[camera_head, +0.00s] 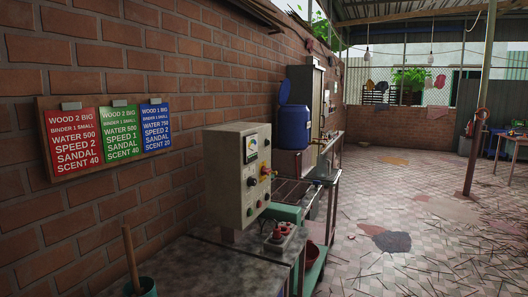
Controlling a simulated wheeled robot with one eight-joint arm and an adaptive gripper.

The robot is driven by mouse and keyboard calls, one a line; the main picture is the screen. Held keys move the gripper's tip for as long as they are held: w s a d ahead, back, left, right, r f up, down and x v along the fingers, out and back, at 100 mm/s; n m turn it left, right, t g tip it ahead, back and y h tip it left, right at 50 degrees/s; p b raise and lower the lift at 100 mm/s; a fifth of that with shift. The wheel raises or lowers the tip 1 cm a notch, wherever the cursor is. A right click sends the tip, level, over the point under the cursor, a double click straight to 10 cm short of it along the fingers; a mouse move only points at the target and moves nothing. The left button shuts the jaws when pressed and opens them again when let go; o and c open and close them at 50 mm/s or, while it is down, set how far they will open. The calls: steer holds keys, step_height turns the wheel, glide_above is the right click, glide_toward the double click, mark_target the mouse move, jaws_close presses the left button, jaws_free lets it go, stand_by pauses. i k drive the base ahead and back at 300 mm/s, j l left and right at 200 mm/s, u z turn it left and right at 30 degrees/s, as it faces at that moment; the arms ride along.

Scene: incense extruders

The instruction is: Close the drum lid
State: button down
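A blue drum (291,130) stands on a bench along the brick wall, behind the control box. Its blue lid (285,92) is tilted up, standing open above the rim at the drum's back left. The drum's lower part is partly hidden, and its inside cannot be seen from here. My gripper is not in view.
A beige control box (238,174) with a gauge and knobs stands in front of the drum. A metal cabinet (315,95) is behind it. The grey bench top (195,268) fills the foreground. The tiled floor (375,205) to the right is mostly open, with scattered sticks.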

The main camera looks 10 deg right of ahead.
mark_target(284, 91)
steer(key=i+l+z, duration=0.65)
steer(key=i, duration=0.25)
steer(key=i+l+z, duration=0.2)
steer(key=i+z, duration=0.15)
steer(key=i, duration=0.15)
steer(key=i+z, duration=0.1)
steer(key=i, duration=2)
steer(key=i+l, duration=0.1)
steer(key=i, duration=0.8)
steer(key=i+u, duration=0.15)
steer(key=i, duration=0.75)
